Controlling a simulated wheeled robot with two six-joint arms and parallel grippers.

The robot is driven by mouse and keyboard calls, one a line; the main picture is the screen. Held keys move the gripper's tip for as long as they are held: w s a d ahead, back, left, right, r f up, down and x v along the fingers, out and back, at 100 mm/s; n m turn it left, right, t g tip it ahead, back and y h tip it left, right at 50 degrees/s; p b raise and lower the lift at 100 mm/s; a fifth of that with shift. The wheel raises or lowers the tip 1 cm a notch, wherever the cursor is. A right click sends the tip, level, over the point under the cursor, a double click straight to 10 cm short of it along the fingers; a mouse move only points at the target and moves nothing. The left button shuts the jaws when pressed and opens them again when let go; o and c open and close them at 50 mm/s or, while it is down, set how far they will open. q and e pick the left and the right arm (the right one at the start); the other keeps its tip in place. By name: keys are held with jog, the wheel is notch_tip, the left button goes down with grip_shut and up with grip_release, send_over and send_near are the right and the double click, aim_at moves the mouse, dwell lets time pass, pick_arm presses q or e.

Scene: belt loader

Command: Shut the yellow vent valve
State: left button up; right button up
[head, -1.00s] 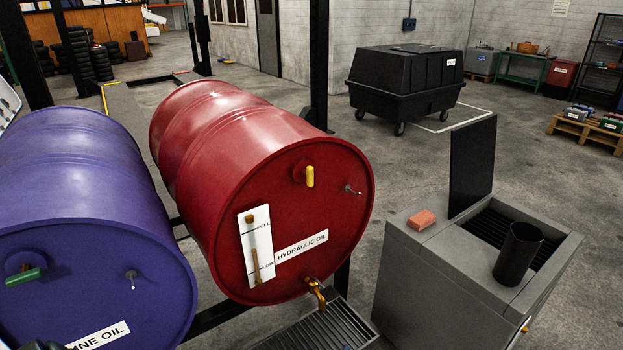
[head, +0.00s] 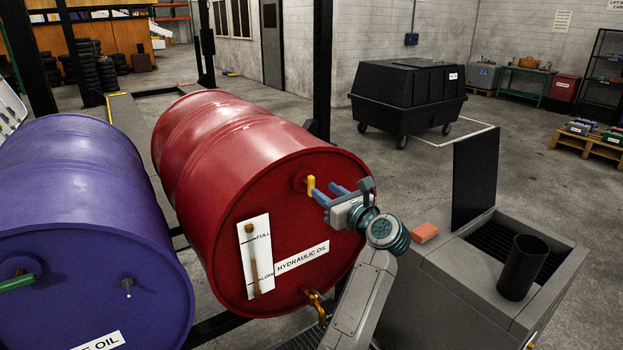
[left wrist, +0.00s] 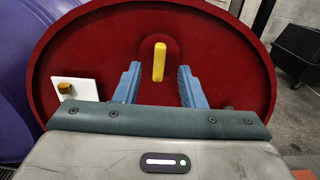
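The yellow vent valve handle (head: 311,187) is on the upper part of the red drum's end face (head: 290,215) and stands upright, in line with the vertical. It also shows upright in the left wrist view (left wrist: 159,62). My left gripper (head: 328,192) is just in front of it, to its right in the head view. Its two blue fingers (left wrist: 159,84) are spread apart, and in the left wrist view the handle appears between and just beyond their tips, with gaps on both sides. The fingers hold nothing. My right gripper is not in view.
A white level gauge (head: 255,258) and an orange-brown tap (head: 317,305) are lower on the red drum. A purple drum (head: 85,200) lies to the left. A grey cabinet (head: 450,285) with an orange block (head: 425,233) and a black cup (head: 522,267) stands right.

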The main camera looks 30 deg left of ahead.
aim_at(313, 183)
pick_arm(q)
jog(key=p+x, duration=0.2)
jog(key=x, duration=0.4)
jog(key=shift+r, duration=0.1)
jog(key=shift+w+a, duration=0.25)
jog(key=shift+a, duration=0.35)
grip_shut()
